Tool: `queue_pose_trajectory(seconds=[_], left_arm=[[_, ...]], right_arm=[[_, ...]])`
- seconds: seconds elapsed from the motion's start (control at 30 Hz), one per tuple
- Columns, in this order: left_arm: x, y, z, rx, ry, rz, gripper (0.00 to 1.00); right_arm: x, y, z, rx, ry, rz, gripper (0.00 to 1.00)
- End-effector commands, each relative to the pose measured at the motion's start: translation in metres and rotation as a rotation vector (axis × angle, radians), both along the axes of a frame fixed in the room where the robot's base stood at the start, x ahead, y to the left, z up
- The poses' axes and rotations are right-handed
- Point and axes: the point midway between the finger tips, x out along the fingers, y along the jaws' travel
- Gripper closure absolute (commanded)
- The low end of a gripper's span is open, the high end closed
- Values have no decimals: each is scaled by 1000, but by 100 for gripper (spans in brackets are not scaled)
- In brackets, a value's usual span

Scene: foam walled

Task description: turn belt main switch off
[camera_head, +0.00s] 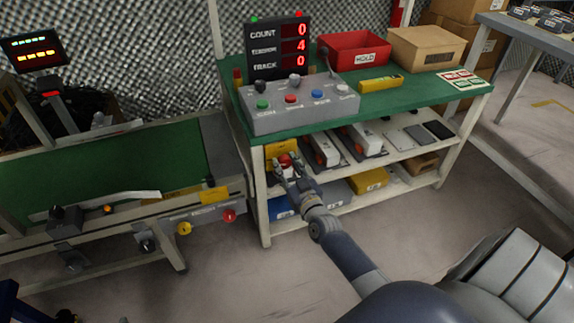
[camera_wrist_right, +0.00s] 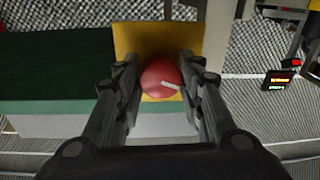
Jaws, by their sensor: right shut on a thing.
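The belt main switch appears to be a round red knob (camera_head: 285,160) on a yellow plate (camera_head: 271,149) at the front left of the green-topped bench. In the right wrist view the red knob (camera_wrist_right: 157,72) has a short white mark that lies tilted, close to horizontal. The yellow plate (camera_wrist_right: 133,38) shows behind it. My right gripper (camera_head: 287,172) is at the knob, and its two fingers (camera_wrist_right: 160,88) are shut on the knob's sides. The knob's edges are partly hidden by the fingers. My left gripper is not in view.
A grey control box (camera_head: 300,107) with colored knobs and a counter display (camera_head: 278,47) stand on the green bench top (camera_head: 425,92). Shelves with tools and bins lie below. A green conveyor (camera_head: 110,165) with knobs along its front is at left.

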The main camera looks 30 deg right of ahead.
Motion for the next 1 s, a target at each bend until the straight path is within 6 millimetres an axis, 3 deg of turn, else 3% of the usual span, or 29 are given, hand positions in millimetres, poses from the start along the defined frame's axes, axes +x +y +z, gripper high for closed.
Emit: queue_pose_trajectory(seconds=[0.47, 1.0], left_arm=[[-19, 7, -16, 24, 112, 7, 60], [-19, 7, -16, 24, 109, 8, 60]], right_arm=[[0, 1, -2, 443, -104, 0, 89], [0, 2, -2, 919, -220, 0, 89]])
